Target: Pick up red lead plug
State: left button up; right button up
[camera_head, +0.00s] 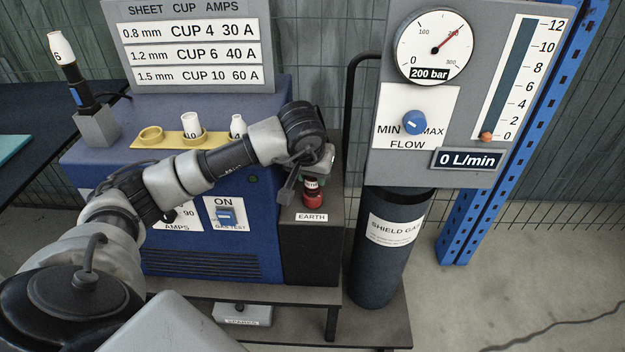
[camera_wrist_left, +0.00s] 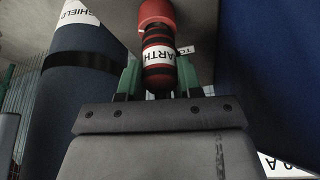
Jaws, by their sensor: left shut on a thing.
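The red lead plug (camera_wrist_left: 158,62) is a red cylinder with black bands and a white label reading "EARTH" in the left wrist view. My left gripper (camera_wrist_left: 158,80) is shut on it, with a green finger on each side. In the head view the plug (camera_head: 312,186) shows just below the left gripper (camera_head: 316,174), above a red base (camera_head: 313,200) on the dark box marked EARTH. I cannot tell whether plug and base are apart. My right gripper is out of view.
The blue machine (camera_head: 205,262) stands left of the dark box (camera_head: 310,250). A dark gas cylinder (camera_head: 378,275) and a grey gauge panel (camera_head: 440,165) stand close on the right. Several cups sit in a yellow holder (camera_head: 165,140) on the machine. Open floor lies far right.

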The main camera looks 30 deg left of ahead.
pick_arm(q)
notch_tip(320, 180, up, 9)
jog(key=shift+p, duration=0.4)
jog(key=shift+r, duration=0.75)
notch_tip(320, 180, up, 7)
jog(key=p, duration=0.6)
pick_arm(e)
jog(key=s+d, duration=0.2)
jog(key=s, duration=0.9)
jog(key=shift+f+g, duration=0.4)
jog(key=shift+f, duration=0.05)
